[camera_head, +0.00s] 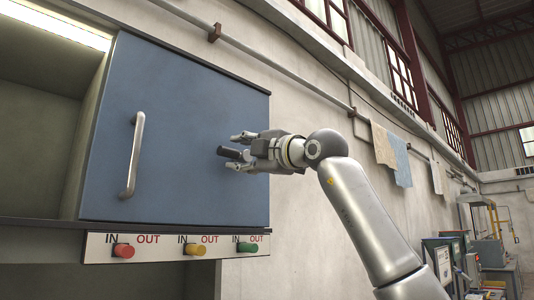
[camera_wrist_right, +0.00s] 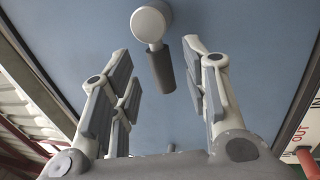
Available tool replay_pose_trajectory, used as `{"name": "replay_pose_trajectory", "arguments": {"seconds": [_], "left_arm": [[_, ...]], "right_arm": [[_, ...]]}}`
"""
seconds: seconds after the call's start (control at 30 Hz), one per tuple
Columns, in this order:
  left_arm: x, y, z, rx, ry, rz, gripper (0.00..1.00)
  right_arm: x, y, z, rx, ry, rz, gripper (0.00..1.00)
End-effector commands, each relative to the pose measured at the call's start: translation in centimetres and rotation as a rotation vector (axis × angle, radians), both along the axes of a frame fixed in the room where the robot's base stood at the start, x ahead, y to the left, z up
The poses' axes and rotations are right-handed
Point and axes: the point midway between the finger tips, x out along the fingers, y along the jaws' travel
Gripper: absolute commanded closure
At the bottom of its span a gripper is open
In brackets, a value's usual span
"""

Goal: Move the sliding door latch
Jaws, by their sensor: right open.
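The blue door panel (camera_head: 185,110) fills the left half of the head view. The latch shows there as a short dark grip (camera_head: 229,153) on the panel's right part. In the right wrist view the latch has a pale round knob (camera_wrist_right: 150,24) and a dark grey grip (camera_wrist_right: 163,70). My right gripper (camera_head: 239,151) is open in front of the panel, its fingers on either side of the grip. In the right wrist view the grip lies between the fingers (camera_wrist_right: 157,60), closer to the right one; contact is unclear. My left gripper is not in view.
A metal bar handle (camera_head: 132,155) stands on the panel's left part. Below is a strip with red (camera_head: 124,250), yellow (camera_head: 195,249) and green (camera_head: 247,247) buttons. An open recess (camera_head: 45,130) lies left of the panel. A pipe (camera_head: 270,62) runs along the wall behind.

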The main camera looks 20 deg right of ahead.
Motion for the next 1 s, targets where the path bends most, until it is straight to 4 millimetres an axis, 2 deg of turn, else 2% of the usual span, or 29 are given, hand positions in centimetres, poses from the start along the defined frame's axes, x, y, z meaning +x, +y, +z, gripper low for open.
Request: {"name": "replay_pose_trajectory", "arguments": {"seconds": [0.5,0.7,1.0], "left_arm": [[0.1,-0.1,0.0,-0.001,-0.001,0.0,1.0],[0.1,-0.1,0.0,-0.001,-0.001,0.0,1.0],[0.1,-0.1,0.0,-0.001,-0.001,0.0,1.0]], "right_arm": [[-7.2,-2.7,-1.5,0.001,-0.001,-0.001,0.57],[-8.3,-3.0,-1.8,0.003,0.001,0.001,0.57],[-8.4,-3.1,-1.8,0.003,0.001,0.001,0.57]]}}
